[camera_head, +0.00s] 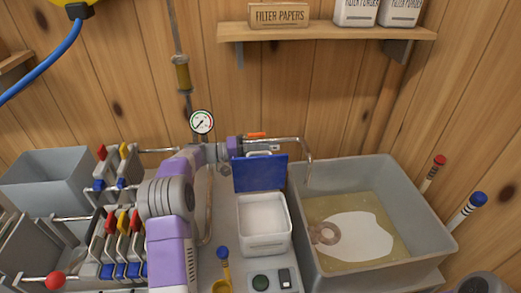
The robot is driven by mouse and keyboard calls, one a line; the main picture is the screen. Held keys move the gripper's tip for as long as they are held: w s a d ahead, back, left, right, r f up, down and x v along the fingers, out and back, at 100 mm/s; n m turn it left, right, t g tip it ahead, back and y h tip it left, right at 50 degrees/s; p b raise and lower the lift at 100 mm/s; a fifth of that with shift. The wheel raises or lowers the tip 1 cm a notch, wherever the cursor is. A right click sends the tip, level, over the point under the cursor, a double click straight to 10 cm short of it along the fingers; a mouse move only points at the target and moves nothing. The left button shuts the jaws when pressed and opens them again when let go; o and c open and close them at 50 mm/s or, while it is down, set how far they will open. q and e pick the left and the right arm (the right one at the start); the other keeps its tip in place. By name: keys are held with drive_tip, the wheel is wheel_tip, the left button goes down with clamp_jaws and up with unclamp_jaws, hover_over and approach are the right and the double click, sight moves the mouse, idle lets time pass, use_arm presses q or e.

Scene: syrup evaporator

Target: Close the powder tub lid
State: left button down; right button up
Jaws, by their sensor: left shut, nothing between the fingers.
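The white powder tub (263,228) stands on the grey bench between my left arm and the large basin, with pale powder inside. Its blue lid (260,176) stands open, about upright, at the tub's back edge. My left arm reaches up and over to the left of the tub. My left gripper (250,151) is at the back, just above and behind the lid's top edge. It is shut and empty. The lid partly hides the fingertips, so I cannot tell whether they touch it. My right gripper is out of view.
A grey basin (433,222) with tan liquid and a white sheet is right of the tub, with a metal spout (309,165) above its left side. A yellow scoop with a blue knob (222,253) is in front left. Coloured valve levers stand left; a pressure gauge (202,122) is behind.

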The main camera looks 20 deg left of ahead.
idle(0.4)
use_arm(q)
drive_tip(key=c, duration=1.2)
unclamp_jaws()
drive_tip(key=shift+o, duration=0.2)
drive_tip(key=p+v, duration=0.2)
drive_tip(key=v, duration=0.5)
drive_tip(key=shift+a, duration=0.3)
drive_tip(key=shift+s, duration=0.15)
